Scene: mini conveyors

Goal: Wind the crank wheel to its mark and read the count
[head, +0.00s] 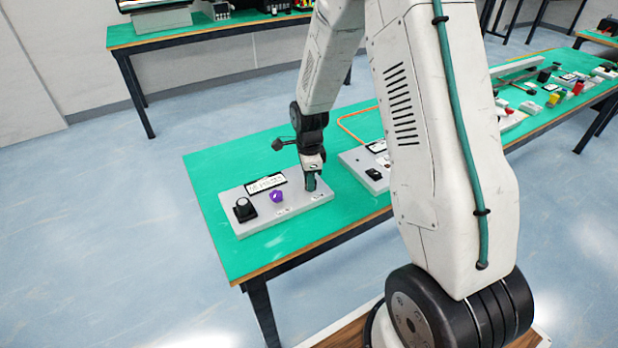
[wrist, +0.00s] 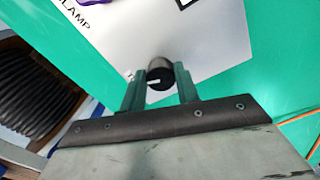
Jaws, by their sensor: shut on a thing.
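A light grey panel (head: 300,199) lies on the green table. My gripper (head: 311,184) points down at the panel's right end. In the wrist view my gripper (wrist: 160,82) is shut on a small black round knob (wrist: 159,73) with a white line on its face. One finger is on each side of it. A purple knob (head: 276,196) sits in the panel's middle, and a black part with a rounded top (head: 244,208) at its left end. A white label or display (head: 265,183) is at the back; its text is too small to read. I cannot make out a crank wheel.
A second grey panel (head: 353,158) lies just right of my gripper, partly hidden by my arm. Bare green table top (head: 226,165) shows behind and left of the first panel. Further tables with equipment stand behind and at the right.

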